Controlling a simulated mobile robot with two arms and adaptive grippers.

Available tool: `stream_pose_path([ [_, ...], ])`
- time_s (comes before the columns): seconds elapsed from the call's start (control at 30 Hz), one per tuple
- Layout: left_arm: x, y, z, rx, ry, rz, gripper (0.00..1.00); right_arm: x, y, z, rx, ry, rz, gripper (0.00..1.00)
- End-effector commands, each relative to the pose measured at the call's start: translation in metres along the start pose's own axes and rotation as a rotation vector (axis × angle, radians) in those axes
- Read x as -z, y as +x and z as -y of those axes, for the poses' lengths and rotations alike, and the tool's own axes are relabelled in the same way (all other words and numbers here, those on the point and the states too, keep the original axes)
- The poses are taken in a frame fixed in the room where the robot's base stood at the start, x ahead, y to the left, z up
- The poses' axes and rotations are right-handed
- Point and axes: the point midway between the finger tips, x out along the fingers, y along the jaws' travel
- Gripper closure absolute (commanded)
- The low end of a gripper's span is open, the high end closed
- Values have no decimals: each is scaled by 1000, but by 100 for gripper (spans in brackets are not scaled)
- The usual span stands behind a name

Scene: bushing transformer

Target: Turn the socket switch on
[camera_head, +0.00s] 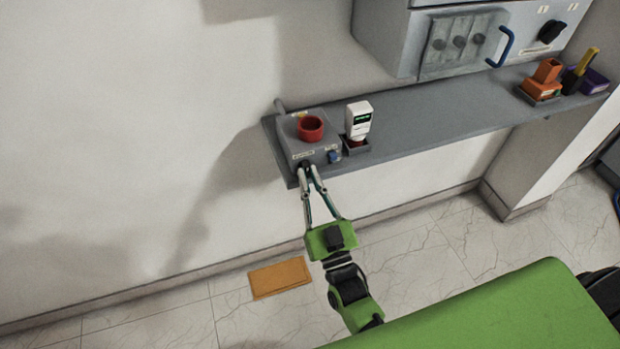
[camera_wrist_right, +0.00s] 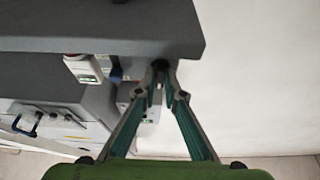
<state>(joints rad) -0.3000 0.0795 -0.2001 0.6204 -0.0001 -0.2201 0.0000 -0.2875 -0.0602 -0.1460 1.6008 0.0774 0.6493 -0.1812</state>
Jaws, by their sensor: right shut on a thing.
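The socket box (camera_head: 292,140) is a grey box on the left end of the grey shelf. It has a round red part (camera_head: 311,126) on top and a small blue part (camera_head: 334,157) at its front right. My right gripper (camera_head: 308,172) is at the lower front of the box, with its fingertips closed around a small dark switch knob (camera_head: 305,164). In the right wrist view my right gripper (camera_wrist_right: 164,74) reaches the box, and the fingers hide most of the knob. How far the switch is turned cannot be made out. My left gripper is not in view.
A white device with a green display (camera_head: 358,120) stands in a holder right of the box. A grey cabinet (camera_head: 400,45) with a blue handle hangs above the shelf (camera_head: 430,112). An orange holder (camera_head: 541,90) sits at the right. The shelf's middle is clear.

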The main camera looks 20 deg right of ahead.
Motion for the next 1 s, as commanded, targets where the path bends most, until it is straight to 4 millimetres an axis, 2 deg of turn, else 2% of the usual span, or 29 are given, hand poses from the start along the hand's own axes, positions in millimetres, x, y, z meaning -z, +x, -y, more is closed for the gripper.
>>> stream_pose_path([
  [0.43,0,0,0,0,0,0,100,-2,-1,0,-3,11,5,100],
  [0.47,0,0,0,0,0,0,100,-2,-1,0,-3,11,5,85],
  [0.5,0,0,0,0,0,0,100,-2,-1,0,-3,11,5,83],
  [0.8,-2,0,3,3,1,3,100,-1,-1,0,-3,9,2,83],
  [0.93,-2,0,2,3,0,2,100,-1,-11,0,-3,8,4,83],
  [1.0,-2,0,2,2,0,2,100,-2,-23,0,-3,8,6,83],
])
